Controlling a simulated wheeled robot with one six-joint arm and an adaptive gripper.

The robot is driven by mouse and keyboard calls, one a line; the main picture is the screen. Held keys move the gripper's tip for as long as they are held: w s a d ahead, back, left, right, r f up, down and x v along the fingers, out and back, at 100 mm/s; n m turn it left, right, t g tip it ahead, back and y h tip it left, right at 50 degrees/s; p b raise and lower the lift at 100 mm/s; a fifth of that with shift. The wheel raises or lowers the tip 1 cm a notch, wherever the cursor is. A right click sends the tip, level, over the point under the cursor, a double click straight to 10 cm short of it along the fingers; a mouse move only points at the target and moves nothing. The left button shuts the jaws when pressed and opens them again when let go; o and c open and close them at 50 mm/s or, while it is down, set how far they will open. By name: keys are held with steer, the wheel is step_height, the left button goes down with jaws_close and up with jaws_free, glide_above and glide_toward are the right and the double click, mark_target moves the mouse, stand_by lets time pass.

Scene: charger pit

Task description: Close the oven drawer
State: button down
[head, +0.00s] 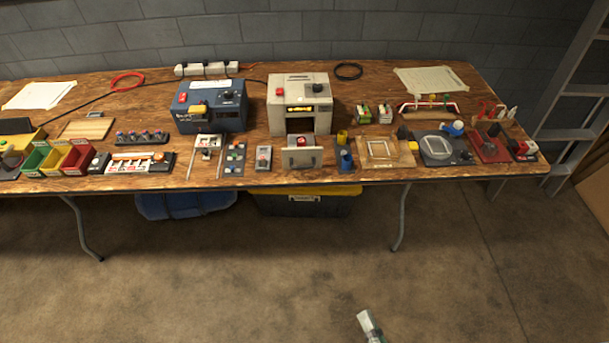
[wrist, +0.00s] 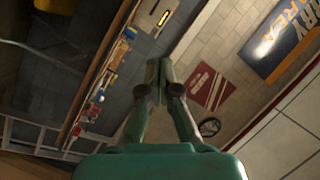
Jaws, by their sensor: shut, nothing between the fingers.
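The oven (head: 300,92) is a pale grey box with an amber display, a red button and a dark knob, standing at the back middle of the wooden table. Its drawer (head: 302,158) is pulled out toward the front, with a pale front plate and a small red-and-white item inside. My gripper (wrist: 158,68) is shut and empty in the wrist view, its fingertips together. In the head view a pale end of my arm shows at the bottom, over the floor, well apart from the drawer. The oven seems to show at the wrist view's top, partly cut off.
A blue machine (head: 208,106) stands left of the oven. Blue and yellow cylinders (head: 344,158) stand close right of the drawer, and a wooden frame (head: 386,151) lies beyond. A grey module (head: 263,158) lies left of it. The floor before the table is clear.

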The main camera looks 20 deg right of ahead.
steer(key=w+f+m+t+h, duration=0.2)
steer(key=w+f+m, duration=0.2)
steer(key=w+m, duration=0.95)
steer(key=m+h, duration=0.3)
steer(key=m, duration=1.2)
glide_toward(303, 160)
steer(key=w+r, duration=0.2)
steer(key=w, duration=0.1)
steer(key=shift+d, duration=0.3)
steer(key=x, duration=0.2)
steer(key=f+x, duration=0.1)
steer(key=x, duration=0.4)
steer(key=shift+w+d+f, duration=0.1)
steer(key=shift+w+d, duration=0.2)
steer(key=shift+w, duration=0.05)
